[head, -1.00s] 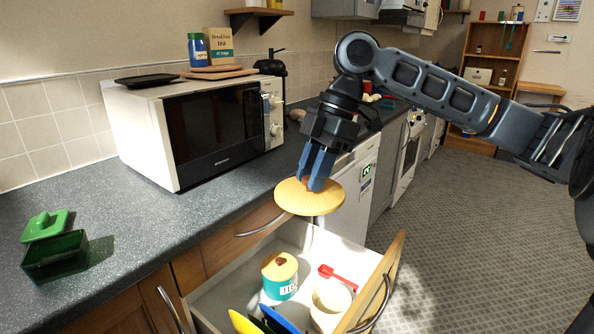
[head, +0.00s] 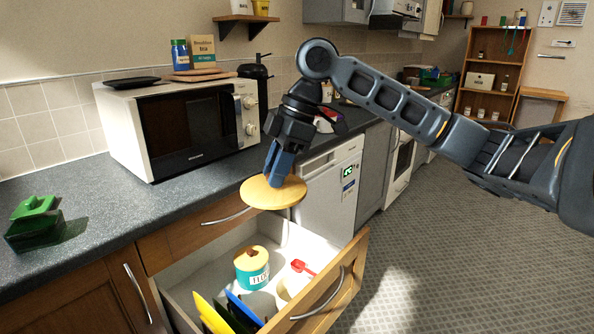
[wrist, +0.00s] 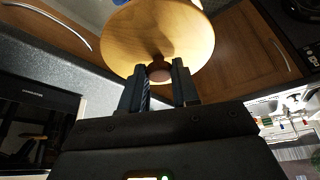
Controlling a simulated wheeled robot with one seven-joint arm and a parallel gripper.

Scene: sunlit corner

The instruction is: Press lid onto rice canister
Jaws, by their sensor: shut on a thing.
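My gripper (head: 280,178) is shut on the knob of a round, light wooden lid (head: 273,193). It holds the lid roughly level in the air, above the open drawer's back edge in the head view. In the wrist view the fingers (wrist: 158,85) pinch the knob, and the lid (wrist: 155,35) fills the top middle. A teal canister (head: 253,273) with a pale lid and brown knob stands in the drawer. A cream, round container (head: 285,291) sits to its right, partly hidden by the drawer front. Its label is not visible, so I cannot tell whether it is the rice canister.
The open drawer (head: 341,285) also holds a red scoop (head: 303,267) and yellow and blue upright items (head: 211,315). A microwave (head: 185,127) and a green box (head: 35,232) stand on the counter (head: 105,208). Floor to the right is clear.

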